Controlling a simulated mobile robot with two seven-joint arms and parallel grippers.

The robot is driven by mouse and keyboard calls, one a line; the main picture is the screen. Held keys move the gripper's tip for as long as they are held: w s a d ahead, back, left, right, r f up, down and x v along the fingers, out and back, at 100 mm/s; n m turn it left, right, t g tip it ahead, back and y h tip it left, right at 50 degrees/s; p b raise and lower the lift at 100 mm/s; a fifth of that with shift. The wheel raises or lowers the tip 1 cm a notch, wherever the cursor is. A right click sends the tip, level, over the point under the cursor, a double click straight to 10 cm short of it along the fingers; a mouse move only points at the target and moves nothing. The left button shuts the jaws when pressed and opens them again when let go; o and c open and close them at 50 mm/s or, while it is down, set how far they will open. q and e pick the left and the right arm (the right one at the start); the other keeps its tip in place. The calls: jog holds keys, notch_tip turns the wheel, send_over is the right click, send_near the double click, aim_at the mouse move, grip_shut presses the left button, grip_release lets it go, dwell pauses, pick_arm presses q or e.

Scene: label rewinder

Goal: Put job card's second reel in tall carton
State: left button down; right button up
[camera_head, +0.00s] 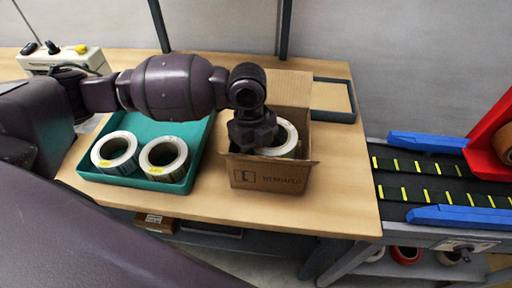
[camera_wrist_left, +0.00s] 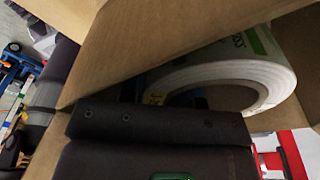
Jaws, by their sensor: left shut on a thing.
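An open cardboard carton (camera_head: 268,176) with printing on its front stands on the bench, its flaps spread. My left gripper (camera_head: 254,140) points down into the carton's mouth and is shut on a white label reel (camera_head: 288,140). The reel is tilted and at least partly inside the carton; its lower part is hidden by the front wall. In the left wrist view the reel (camera_wrist_left: 225,80) shows beside the gripper, with cardboard flaps (camera_wrist_left: 150,45) around it. Two more white reels (camera_head: 115,153) (camera_head: 164,158) lie in a teal tray. No job card can be made out. My right gripper is out of view.
The teal tray (camera_head: 196,140) is left of the carton. A shallow grey tray (camera_head: 333,97) lies behind the carton to the right. A conveyor (camera_head: 435,178) with blue side rails is at the right. The wooden bench (camera_head: 345,190) is bare right of the carton.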

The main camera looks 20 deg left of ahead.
pick_arm(q)
jog(key=shift+f, duration=0.25)
jog(key=shift+s+f, duration=0.15)
jog(key=shift+f, duration=0.2)
jog(key=c, duration=0.8)
grip_release()
jog(key=shift+s+f, duration=0.1)
jog(key=shift+f, duration=0.15)
jog(key=shift+c, duration=0.2)
jog(key=shift+r, duration=0.6)
jog(key=r, duration=0.4)
jog(key=w+a+r+p, duration=0.1)
jog(key=r, duration=0.7)
jog(key=shift+w+a+r+p, duration=0.15)
jog(key=shift+a+p, duration=0.1)
jog(key=shift+p, duration=0.1)
jog(key=shift+r, duration=0.2)
